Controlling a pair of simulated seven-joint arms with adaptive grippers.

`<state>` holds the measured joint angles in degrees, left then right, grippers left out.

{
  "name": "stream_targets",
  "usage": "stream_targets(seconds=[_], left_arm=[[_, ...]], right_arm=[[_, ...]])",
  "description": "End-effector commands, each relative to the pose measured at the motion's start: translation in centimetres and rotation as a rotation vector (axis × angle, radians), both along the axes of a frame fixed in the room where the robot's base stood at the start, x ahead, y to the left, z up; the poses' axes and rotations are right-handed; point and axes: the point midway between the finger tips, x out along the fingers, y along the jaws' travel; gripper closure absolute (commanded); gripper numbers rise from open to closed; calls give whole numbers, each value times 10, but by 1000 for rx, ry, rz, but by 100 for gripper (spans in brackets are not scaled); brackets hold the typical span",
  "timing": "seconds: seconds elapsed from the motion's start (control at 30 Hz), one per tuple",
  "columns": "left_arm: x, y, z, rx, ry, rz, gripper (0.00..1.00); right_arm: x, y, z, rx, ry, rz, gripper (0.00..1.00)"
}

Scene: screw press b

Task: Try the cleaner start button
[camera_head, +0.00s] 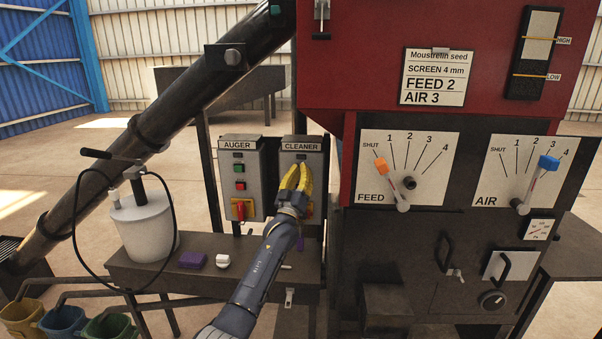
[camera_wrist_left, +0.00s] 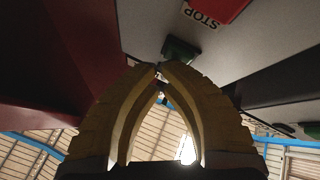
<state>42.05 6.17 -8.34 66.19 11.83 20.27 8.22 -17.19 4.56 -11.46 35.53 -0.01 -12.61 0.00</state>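The cleaner control box (camera_head: 302,152) is a grey box under a CLEANER label. My left gripper (camera_head: 301,167) is in front of it, with its yellow fingers covering most of the buttons. In the wrist view its fingertips (camera_wrist_left: 161,70) meet, with nothing seen between them. A dark green button (camera_wrist_left: 180,50) is right at the fingertips; I cannot tell if they touch it. A red STOP plate (camera_wrist_left: 215,10) is beside it. My right gripper is not in view.
The red and dark machine with feed dial (camera_head: 408,168) and air dial (camera_head: 533,170) is to the right.

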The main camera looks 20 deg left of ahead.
Motion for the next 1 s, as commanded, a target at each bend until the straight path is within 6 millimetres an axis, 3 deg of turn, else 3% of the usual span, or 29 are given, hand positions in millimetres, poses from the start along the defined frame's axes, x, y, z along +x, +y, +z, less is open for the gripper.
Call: stream_targets(seconds=[0.47, 1.0], left_arm=[[0, 0, 0, 0, 0, 0, 100], [-16, -3, -1, 0, 1, 0, 100]], right_arm=[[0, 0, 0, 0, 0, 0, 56], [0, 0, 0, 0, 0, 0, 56]])
